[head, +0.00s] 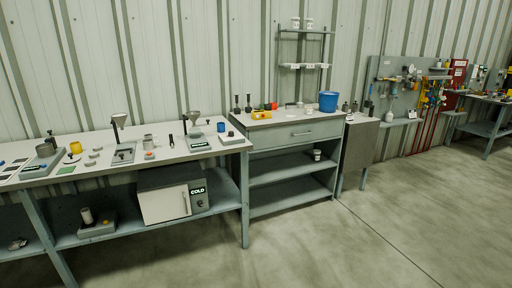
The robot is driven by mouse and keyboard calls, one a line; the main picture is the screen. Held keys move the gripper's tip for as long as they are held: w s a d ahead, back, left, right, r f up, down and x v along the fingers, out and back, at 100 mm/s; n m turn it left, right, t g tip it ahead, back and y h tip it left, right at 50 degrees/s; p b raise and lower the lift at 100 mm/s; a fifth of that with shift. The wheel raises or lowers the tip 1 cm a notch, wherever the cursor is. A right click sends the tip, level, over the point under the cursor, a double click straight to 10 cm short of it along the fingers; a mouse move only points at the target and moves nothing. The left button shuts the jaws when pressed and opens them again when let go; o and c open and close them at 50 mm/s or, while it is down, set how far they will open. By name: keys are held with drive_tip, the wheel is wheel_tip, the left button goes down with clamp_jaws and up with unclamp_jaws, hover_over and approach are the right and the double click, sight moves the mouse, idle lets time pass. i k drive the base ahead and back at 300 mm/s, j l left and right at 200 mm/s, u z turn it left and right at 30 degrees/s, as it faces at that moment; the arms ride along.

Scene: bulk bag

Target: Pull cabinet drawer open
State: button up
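The cabinet (290,183) stands against the corrugated wall near the middle of the head view. Its grey drawer (275,138) sits just under the top and looks shut, with its front flush. A short bar handle (302,134) is on the drawer front. Below the drawer are open shelves, and a small white cup (317,155) stands on the upper one. My gripper is not in view.
A long workbench (215,152) with instruments adjoins the cabinet's left side. The concrete floor (345,240) in front is clear.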

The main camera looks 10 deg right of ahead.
sight(290, 131)
drive_tip(key=i+l+z, duration=0.25)
drive_tip(key=i, duration=0.65)
drive_tip(key=i+z, duration=0.25)
drive_tip(key=i, duration=0.65)
drive_tip(key=i+u, duration=0.15)
drive_tip(key=i, duration=0.35)
drive_tip(key=i+l+u, duration=0.1)
drive_tip(key=i, duration=0.4)
drive_tip(key=i+l+u, duration=0.15)
drive_tip(key=i, duration=0.35)
drive_tip(key=i+l+u, duration=0.1)
drive_tip(key=i+l, duration=0.15)
drive_tip(key=i, duration=0.25)
drive_tip(key=i+l+u, duration=0.2)
drive_tip(key=i, duration=0.15)
drive_tip(key=i+l+u, duration=0.25)
drive_tip(key=i, duration=0.1)
